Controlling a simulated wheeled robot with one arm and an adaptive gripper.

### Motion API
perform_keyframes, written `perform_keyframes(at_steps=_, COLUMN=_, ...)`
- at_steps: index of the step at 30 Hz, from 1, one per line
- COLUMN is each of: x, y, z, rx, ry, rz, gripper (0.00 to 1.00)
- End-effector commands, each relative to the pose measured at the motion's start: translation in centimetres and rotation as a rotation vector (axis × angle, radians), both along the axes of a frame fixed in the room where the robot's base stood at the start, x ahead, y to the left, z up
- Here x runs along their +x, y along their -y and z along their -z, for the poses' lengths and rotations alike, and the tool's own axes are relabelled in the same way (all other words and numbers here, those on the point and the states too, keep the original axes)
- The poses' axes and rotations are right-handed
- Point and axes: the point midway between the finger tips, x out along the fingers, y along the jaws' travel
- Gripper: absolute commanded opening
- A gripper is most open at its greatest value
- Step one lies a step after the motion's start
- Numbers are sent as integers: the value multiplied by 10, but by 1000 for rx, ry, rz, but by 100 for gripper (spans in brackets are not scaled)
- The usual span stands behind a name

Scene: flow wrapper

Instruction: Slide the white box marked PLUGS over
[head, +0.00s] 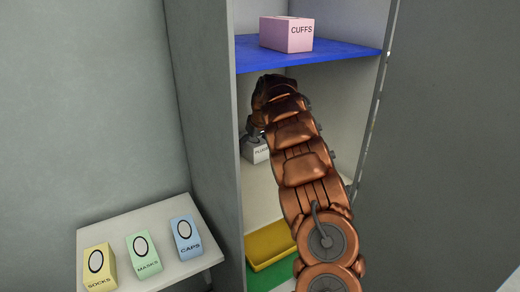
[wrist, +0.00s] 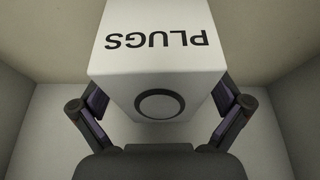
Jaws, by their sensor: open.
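The white box marked PLUGS (wrist: 156,65) fills the upper middle of the wrist view, its lettering upside down and a dark ringed circle on its near face. My gripper (wrist: 160,105) is open, with one finger on each side of the box's near end. I cannot tell whether the fingers touch it. In the head view the box (head: 257,155) shows only in part on the cabinet's middle shelf, behind my copper-coloured arm. My gripper (head: 254,136) is at the box there, mostly hidden by the arm.
The cabinet's blue shelf (head: 340,52) above holds a pink box marked CUFFS (head: 287,35). A yellow tray (head: 268,245) sits below. Side walls (head: 205,110) flank the arm. A side table (head: 140,218) at left holds boxes marked SOCKS (head: 98,266), MASKS (head: 143,255) and CAPS (head: 185,238).

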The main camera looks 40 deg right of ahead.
Motion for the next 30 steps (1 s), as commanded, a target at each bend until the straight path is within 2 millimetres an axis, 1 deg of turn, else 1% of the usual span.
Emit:
perform_keyframes(at_steps=6, x=-11, y=-2, z=-28, rx=-2, ry=3, rz=1, gripper=100)
perform_keyframes(at_steps=9, x=-20, y=-2, z=-24, rx=0, ry=-3, rz=2, gripper=100)
perform_keyframes(at_steps=19, x=-44, y=-6, z=-25, rx=-2, ry=0, rz=2, gripper=100)
perform_keyframes(at_steps=30, x=-78, y=-10, z=-25, rx=-3, ry=2, rz=2, gripper=100)
